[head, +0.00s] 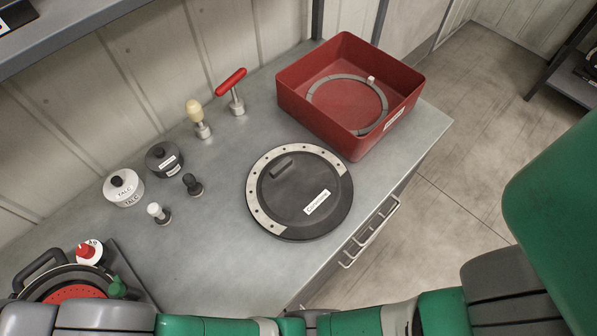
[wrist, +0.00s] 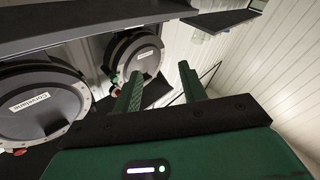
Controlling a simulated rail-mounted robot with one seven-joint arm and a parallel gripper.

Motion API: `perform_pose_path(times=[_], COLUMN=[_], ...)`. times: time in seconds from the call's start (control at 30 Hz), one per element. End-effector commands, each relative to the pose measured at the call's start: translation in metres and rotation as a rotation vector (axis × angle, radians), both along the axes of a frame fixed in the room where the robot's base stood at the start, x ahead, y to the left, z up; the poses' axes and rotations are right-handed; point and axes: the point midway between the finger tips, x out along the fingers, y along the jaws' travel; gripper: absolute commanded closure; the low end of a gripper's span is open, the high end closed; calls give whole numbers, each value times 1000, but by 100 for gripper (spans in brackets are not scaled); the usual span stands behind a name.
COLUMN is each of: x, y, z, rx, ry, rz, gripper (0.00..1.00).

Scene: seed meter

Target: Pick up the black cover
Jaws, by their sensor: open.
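In the head view a round black cover (head: 322,181) with a short raised grip and a white label lies flat on the grey worktop. A pale metal rim with small holes shows along its left side. The wrist view, strongly tilted, shows two similar round black discs with white labels, a near one (wrist: 32,112) at the left and a farther one (wrist: 133,58). I cannot tell which of them is the one in the head view. My gripper (wrist: 158,84) is open, its green fingers apart and empty, touching no disc. It is not seen in the head view.
A red open box (head: 293,98) holding a grey ring (head: 312,97) stands behind the cover. Small pots (head: 123,187) and several knobbed tools, one red-handled (head: 236,92), stand left. A black device with a red disc (head: 73,293) is at lower left. Worktop around the cover's left is clear.

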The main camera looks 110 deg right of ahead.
Motion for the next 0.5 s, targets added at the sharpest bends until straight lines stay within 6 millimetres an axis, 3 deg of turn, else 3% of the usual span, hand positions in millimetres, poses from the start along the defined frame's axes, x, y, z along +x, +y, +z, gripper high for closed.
perform_pose_path(times=[0.03, 0.1, 0.17, 0.2, 0.23, 0.27, 0.3, 0.33, 0.4, 0.5], x=[3, -15, -50, -82, -111, -141, -185, -218, -288, -361], y=[-67, -148, -210, -245, -267, -285, -302, -309, -312, -296], z=[2, -46, -89, -117, -137, -157, -182, -199, -232, -265], rx=[-59, -135, -167, -172, -166, -153, -124, -98, -24, 75], ry=[196, 490, 743, 908, 1029, 1144, 1285, 1378, 1547, 1672], rz=[-121, -230, -281, -291, -284, -266, -224, -181, -58, 120], gripper=[58, 58, 58, 58, 58, 58, 58, 58, 58, 58])
